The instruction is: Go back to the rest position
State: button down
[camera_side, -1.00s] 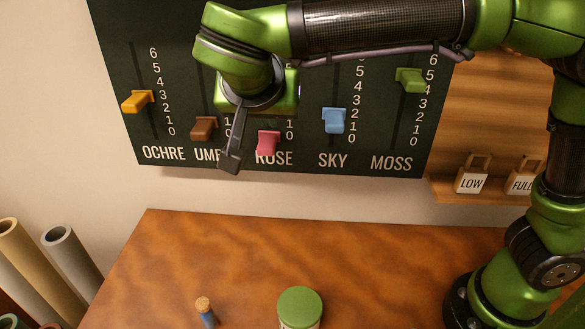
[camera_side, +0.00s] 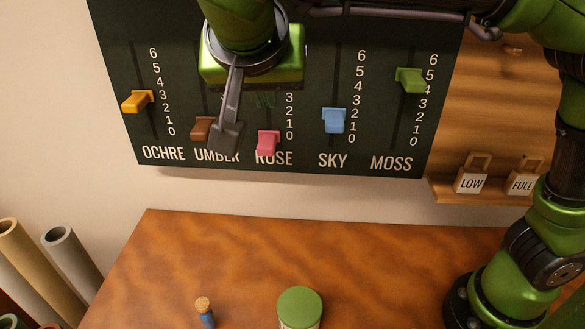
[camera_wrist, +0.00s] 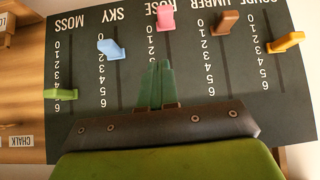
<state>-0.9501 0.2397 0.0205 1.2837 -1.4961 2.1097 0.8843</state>
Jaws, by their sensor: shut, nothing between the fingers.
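My gripper (camera_side: 264,98) is in front of the dark slider board (camera_side: 395,160). In the wrist view its two green fingers (camera_wrist: 157,75) are together with nothing between them, pointing toward the rose column. The sliders are ochre (camera_side: 137,101), brown umber (camera_side: 201,128), pink rose (camera_side: 268,142), blue sky (camera_side: 334,120) and green moss (camera_side: 410,79). A grey bracket of mine partly covers umber in the side view.
A brown table (camera_side: 150,270) below holds a green-lidded jar (camera_side: 300,305) and a small corked blue vial (camera_side: 205,312). Rolled tubes (camera_side: 70,255) stand at left. Most of the visible tabletop is clear.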

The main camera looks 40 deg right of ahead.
jog(key=s+d+f+n+y, duration=0.2)
jog(key=s+d+f+y, duration=0.2)
jog(key=d, duration=0.6)
jog(key=s+d+f+n+y, duration=0.2)
jog(key=s+d+f+y, duration=0.2)
jog(key=d+f, duration=0.5)
jog(key=shift+s+d+f+t, duration=0.2)
jog(key=shift+s+d+t, duration=0.2)
jog(key=shift+s+d, duration=0.55)
